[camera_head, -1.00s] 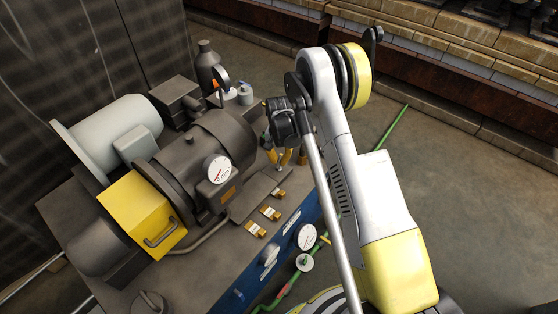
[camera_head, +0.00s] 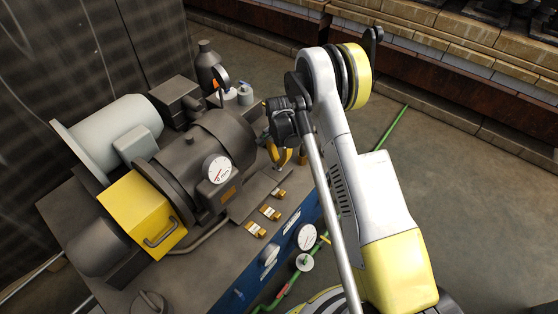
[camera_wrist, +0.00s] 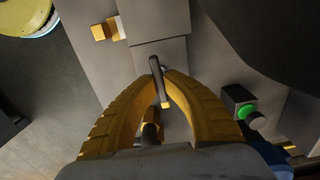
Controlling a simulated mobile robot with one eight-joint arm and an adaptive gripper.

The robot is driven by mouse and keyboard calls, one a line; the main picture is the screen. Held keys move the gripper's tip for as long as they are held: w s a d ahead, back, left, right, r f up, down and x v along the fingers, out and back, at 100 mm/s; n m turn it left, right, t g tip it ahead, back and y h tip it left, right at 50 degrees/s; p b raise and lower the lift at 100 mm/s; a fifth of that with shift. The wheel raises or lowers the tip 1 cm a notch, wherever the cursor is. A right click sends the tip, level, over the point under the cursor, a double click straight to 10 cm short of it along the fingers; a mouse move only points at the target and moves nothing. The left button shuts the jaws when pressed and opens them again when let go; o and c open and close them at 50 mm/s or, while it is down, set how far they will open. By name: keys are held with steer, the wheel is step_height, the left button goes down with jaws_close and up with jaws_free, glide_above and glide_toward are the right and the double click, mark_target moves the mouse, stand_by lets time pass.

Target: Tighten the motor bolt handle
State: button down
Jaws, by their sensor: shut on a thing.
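The motor bolt handle (camera_wrist: 155,66) is a small dark bent bar, seen in the wrist view between the fingertips. My gripper (camera_wrist: 162,82) has two ribbed yellow fingers that close around the handle from both sides. In the head view my gripper (camera_head: 279,163) is low over the bench, just right of the dark motor (camera_head: 208,145). There the handle is hidden behind the fingers and wrist. A yellow piece and a dark round post show below the handle in the wrist view.
A grey bench (camera_head: 213,259) carries the motor, a yellow box (camera_head: 143,212) and several small brass blocks. A white gauge (camera_head: 307,236) is on its blue front. A green button (camera_wrist: 247,112) is right of the fingers. Bottles stand behind the gripper.

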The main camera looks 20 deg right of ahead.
mark_target(279, 160)
stand_by(0.5)
steer(key=c, duration=1.5)
jaws_free()
step_height(279, 160, up, 12)
